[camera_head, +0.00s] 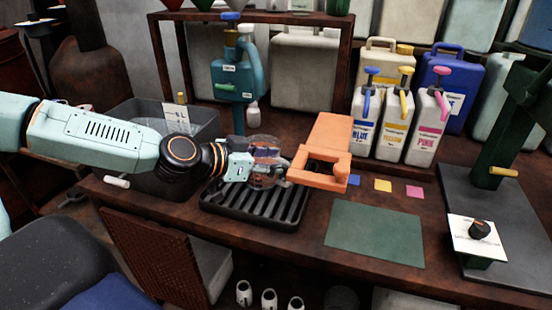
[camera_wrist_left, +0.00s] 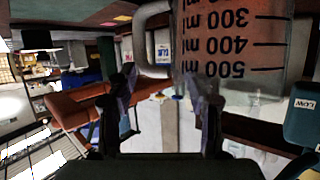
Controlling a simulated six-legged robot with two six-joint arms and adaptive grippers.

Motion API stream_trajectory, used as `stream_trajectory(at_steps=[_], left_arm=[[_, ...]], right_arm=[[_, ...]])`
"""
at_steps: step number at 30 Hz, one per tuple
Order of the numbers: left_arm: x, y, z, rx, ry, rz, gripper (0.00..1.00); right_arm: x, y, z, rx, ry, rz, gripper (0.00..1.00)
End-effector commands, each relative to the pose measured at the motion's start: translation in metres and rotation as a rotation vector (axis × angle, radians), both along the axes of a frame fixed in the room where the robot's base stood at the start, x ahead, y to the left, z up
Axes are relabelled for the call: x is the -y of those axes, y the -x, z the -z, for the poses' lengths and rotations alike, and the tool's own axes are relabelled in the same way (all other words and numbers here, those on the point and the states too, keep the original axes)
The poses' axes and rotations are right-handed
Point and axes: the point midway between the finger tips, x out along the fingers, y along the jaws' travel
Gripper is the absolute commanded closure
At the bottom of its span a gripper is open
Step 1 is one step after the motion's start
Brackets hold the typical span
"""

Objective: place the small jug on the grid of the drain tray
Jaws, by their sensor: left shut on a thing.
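The small jug (camera_head: 263,178) is clear plastic and sits over the black drain tray (camera_head: 288,219) in the head view. My left gripper (camera_head: 266,156) is shut on the jug and partly covers it. In the left wrist view the jug (camera_wrist_left: 245,45) fills the upper right and shows dark ml marks, upside down in that picture. Its handle (camera_wrist_left: 143,38) is to the left, and the left gripper (camera_wrist_left: 168,100) reaches up to the jug. I cannot tell whether the jug's base touches the grid. My right gripper is not in view.
An orange block-like piece (camera_head: 325,143) stands right beside the jug. A teal pump (camera_head: 237,75) is behind the tray and a grey bin (camera_head: 200,125) is left. Blue, yellow and pink pump bottles (camera_head: 395,130) stand back right. A green mat (camera_head: 375,235) lies bare.

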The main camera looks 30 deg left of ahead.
Motion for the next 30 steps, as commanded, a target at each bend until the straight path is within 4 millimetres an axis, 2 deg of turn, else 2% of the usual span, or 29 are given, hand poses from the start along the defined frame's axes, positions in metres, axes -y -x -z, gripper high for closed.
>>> stream_trajectory(at_steps=[3,4,11,20,30], left_arm=[[0.0,0.0,0.004,0.0,0.001,0.0,1.0],[0.0,0.0,0.004,0.0,0.002,0.0,0.46],[-0.001,-0.001,0.003,0.001,-0.002,0.0,0.26],[-0.001,-0.002,0.003,0.0,-0.004,0.0,0.25],[0.0,-0.002,-0.006,0.001,-0.004,0.0,0.25]], right_arm=[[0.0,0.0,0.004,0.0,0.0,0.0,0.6],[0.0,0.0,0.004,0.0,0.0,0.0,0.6],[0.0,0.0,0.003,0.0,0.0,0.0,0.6],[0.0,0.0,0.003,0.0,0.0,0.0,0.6],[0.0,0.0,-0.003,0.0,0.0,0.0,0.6]])
